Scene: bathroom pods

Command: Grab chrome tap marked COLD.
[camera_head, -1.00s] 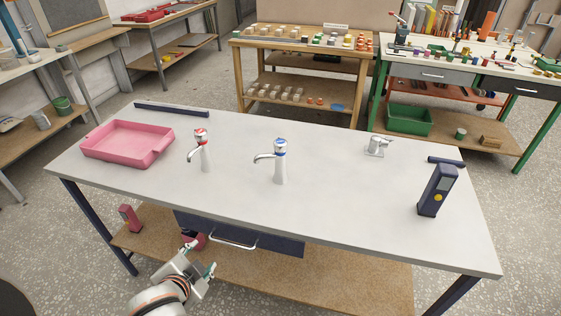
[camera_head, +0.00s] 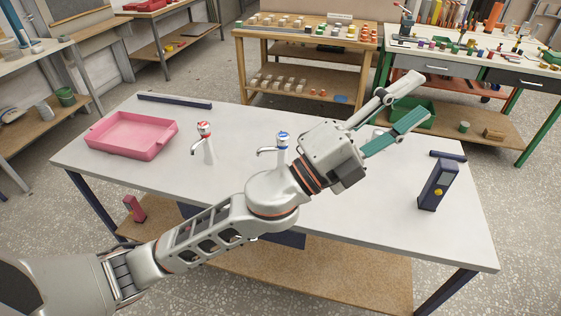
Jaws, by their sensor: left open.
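A pale tap with a blue-marked cap (camera_head: 283,139) stands upright on the bench, its spout pointing left; my arm hides its lower part. A similar tap with a red-marked cap (camera_head: 206,143) stands to its left, fully clear. I cannot read the word COLD on either. My left gripper (camera_head: 424,95) is open and empty, held above the bench, up and right of the blue-capped tap, fingers pointing to the upper right. A small chrome fitting near the bench's back right edge is mostly hidden behind my gripper. My right gripper is out of view.
A pink tray (camera_head: 131,137) lies at the left of the white bench (camera_head: 370,215), with a dark bar (camera_head: 174,101) behind it. A dark blue handheld device (camera_head: 437,185) stands at the right, near another dark bar (camera_head: 448,155). The right front of the bench is clear.

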